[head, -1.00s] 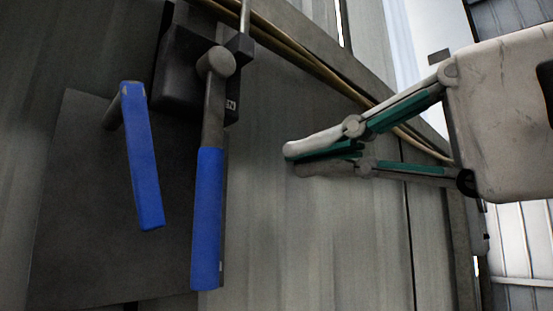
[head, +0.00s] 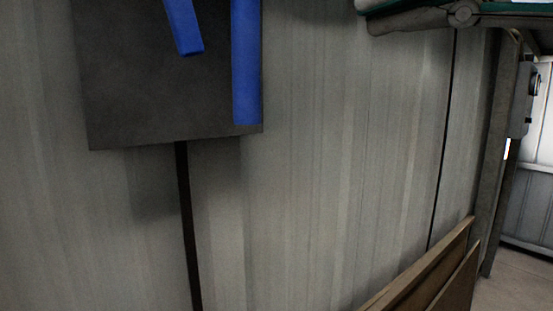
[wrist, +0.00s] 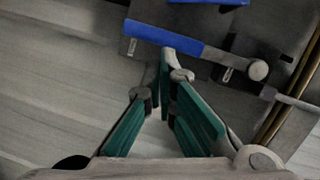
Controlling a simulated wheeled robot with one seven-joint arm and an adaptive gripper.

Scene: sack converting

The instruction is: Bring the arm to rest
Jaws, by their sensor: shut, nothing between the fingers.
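My gripper (head: 366,14) is at the top right edge of the head view, and most of it is cut off there. In the wrist view my gripper (wrist: 166,62) has its green-lined fingers together at the tips, with nothing between them. The fingertips point towards a blue-handled lever (wrist: 165,38) on a dark plate; I cannot tell whether they touch it in that view. In the head view the gripper is to the right of the blue handles and apart from them.
A dark plate (head: 150,110) on the ribbed metal wall (head: 320,150) carries two blue handles, a shorter one (head: 183,25) and a longer one (head: 246,70). Brown boards (head: 430,270) lean at the lower right. A grey box (head: 523,97) is on a post at the right.

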